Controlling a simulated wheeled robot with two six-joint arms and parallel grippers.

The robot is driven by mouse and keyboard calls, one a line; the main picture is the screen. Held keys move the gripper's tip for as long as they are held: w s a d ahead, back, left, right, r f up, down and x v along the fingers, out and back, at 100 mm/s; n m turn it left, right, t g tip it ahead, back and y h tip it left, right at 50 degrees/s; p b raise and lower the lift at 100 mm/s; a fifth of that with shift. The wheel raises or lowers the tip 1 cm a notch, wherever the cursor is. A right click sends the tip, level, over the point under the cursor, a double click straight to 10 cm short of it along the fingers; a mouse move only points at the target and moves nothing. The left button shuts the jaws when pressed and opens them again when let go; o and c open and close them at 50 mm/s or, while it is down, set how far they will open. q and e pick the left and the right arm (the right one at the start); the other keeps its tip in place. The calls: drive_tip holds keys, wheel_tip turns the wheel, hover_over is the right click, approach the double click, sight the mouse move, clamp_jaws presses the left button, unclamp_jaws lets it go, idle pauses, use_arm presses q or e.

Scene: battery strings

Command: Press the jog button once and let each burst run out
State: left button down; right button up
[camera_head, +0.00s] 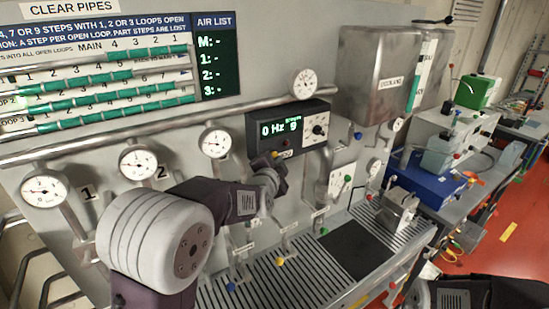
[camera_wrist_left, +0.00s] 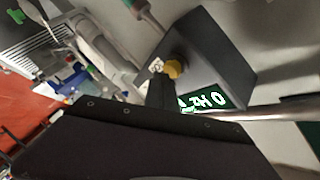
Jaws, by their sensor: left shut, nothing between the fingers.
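A dark control box (camera_head: 288,128) is fixed to the grey panel, and its green display reads 0 Hz with another digit beside it. A yellow button (camera_head: 275,154) is at its lower edge next to a small white label; in the left wrist view the yellow button (camera_wrist_left: 174,69) shows larger. My left gripper (camera_head: 270,168) is shut and empty, just below the button. In the left wrist view its fingertips (camera_wrist_left: 160,88) are close to the button; I cannot tell whether they touch it. My right gripper is out of view.
Gauges (camera_head: 138,162) and pipes line the panel at left, with a steel box (camera_head: 378,78) at right. A slatted tray (camera_head: 265,275) with coloured valve handles lies below. A blue case (camera_head: 436,182) stands on the side bench.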

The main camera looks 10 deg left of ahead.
use_arm(q)
drive_tip(key=shift+w+a, duration=0.4)
idle(0.7)
drive_tip(key=shift+d, duration=0.1)
drive_tip(key=shift+s+d, duration=0.6)
drive_tip(key=shift+s, duration=0.05)
drive_tip(key=s+d+p, duration=0.2)
drive_tip(key=s+d, duration=0.1)
drive_tip(key=shift+s+d, duration=0.25)
drive_tip(key=shift+s, duration=0.05)
idle(0.4)
